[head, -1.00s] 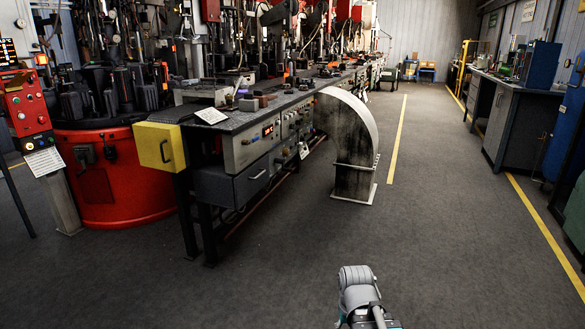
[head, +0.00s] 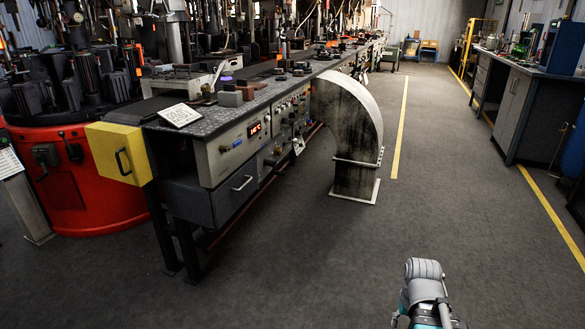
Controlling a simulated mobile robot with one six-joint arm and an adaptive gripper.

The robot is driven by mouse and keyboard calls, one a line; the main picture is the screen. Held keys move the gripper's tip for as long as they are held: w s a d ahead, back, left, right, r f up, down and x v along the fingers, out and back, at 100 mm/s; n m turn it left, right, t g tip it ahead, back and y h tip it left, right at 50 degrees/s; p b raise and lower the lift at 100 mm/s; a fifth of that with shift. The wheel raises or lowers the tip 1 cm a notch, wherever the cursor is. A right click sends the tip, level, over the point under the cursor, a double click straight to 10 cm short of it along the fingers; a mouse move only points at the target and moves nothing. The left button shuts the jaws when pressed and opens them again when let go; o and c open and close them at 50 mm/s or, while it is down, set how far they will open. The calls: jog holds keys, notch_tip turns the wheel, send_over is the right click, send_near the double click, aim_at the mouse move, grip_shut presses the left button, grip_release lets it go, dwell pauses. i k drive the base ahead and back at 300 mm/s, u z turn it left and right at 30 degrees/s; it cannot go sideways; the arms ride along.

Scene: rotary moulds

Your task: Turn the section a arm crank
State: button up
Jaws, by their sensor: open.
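I cannot pick out the section a arm crank with certainty in the head view. A round red machine base (head: 95,200) stands at the left, with dark moulds (head: 85,85) crowded on top of it. A small dark lever (head: 70,148) and a dark box (head: 46,154) sit on the side of the red base. Part of my own arm shows at the bottom right, over the floor and well apart from the machines. My gripper itself does not show.
A long workbench (head: 215,125) with a yellow box (head: 115,153) at its near end runs away along the left. A curved grey duct (head: 355,178) stands on the floor beside it. Open floor (head: 300,260) lies ahead, with cabinets (head: 520,115) at the right.

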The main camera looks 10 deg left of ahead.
aim_at(272, 163)
jog(key=u, duration=0.25)
jog(key=i, duration=1.2)
jog(key=u, duration=0.7)
